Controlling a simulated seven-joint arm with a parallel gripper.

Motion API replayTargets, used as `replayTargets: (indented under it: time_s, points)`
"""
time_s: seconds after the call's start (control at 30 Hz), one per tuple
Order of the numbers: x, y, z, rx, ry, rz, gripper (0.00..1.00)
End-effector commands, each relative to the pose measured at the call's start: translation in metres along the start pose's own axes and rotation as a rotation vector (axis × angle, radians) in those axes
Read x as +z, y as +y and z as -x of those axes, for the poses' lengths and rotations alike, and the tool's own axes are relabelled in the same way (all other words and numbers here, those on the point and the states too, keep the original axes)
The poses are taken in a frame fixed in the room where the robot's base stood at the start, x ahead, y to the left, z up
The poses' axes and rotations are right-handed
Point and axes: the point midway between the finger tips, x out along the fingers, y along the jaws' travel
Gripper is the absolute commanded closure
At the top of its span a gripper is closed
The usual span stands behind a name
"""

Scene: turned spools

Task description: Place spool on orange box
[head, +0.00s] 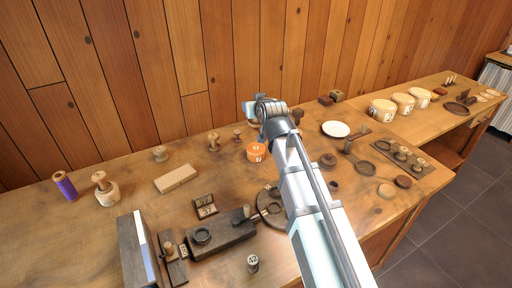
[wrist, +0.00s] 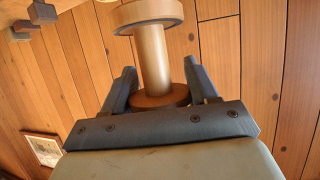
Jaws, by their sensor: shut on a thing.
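The orange box (head: 257,152), a small round container with pale marks on its side, stands on the table near the middle of the head view. My gripper (head: 253,110) is above it and towards the wall in the picture, with a clear gap between them. In the wrist view, my gripper (wrist: 161,85) is shut on a pale wooden spool (wrist: 152,52) with wide round ends. The spool's top runs out of that frame. In the head view the held spool is mostly hidden or too small to make out.
A purple spool (head: 65,186) and a wooden spool (head: 105,190) stand at the left. A wooden block (head: 175,178) lies left of the box. A dark wooden tool (head: 222,234) occupies the front.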

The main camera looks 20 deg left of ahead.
Motion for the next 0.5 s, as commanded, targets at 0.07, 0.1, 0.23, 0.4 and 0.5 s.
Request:
replayTargets:
  time_s: [0.07, 0.1, 0.23, 0.4, 0.5]
  points:
    - [0.005, -0.001, 0.001, -0.002, 0.000, 0.001, 0.72]
    - [0.008, -0.001, -0.001, -0.002, 0.000, 0.001, 0.72]
    - [0.019, -0.001, -0.005, -0.003, -0.001, 0.003, 0.72]
    - [0.042, -0.001, -0.015, -0.003, -0.002, 0.003, 0.72]
    - [0.054, -0.001, -0.020, -0.002, -0.001, 0.003, 0.72]
